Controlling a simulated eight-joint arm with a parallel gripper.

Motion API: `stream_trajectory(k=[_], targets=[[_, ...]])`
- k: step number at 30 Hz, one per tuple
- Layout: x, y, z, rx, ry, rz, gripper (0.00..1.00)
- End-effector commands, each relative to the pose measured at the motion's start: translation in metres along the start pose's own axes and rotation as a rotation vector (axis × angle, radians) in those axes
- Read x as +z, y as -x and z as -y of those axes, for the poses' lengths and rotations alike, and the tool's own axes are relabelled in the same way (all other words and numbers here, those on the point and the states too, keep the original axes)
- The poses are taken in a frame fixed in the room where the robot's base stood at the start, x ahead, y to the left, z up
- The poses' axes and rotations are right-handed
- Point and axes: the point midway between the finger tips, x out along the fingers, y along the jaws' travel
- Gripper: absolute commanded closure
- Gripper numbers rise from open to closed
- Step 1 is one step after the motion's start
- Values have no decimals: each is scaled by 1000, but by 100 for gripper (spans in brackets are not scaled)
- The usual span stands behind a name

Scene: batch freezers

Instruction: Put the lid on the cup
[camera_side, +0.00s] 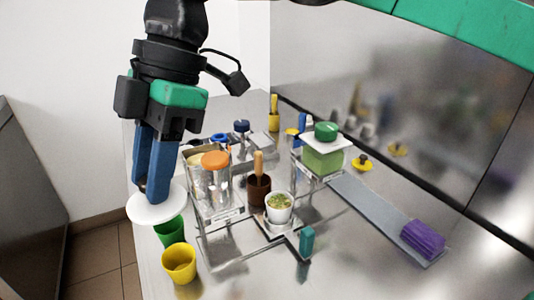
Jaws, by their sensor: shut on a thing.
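My gripper (148,190) points down at the left, its blue fingers shut on a white round lid (150,212). The lid is held roughly level; the small part between the fingertips is mostly hidden. A green cup (171,233) stands just below and right of the lid in the picture, its upper left hidden by the lid. I cannot tell whether lid and cup touch. A yellow cup (179,265) stands in front of the green one. A white cup (279,211) with greenish contents sits in the metal stand, well right of my gripper.
A clear rack (206,212) holds an orange-topped canister (215,162). Beside it are a brown cup with a wooden handle (258,190) and a green box with a white top (323,157). A purple block (424,239) lies on a grey strip. The front right of the table is clear.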

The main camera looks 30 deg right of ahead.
Motion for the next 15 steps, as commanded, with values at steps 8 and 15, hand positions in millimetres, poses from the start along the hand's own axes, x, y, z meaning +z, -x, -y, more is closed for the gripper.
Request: stream_trajectory(k=[8, 15], targets=[[23, 23, -12, 48, -120, 4, 100], [80, 47, -30, 151, -369, 8, 100]])
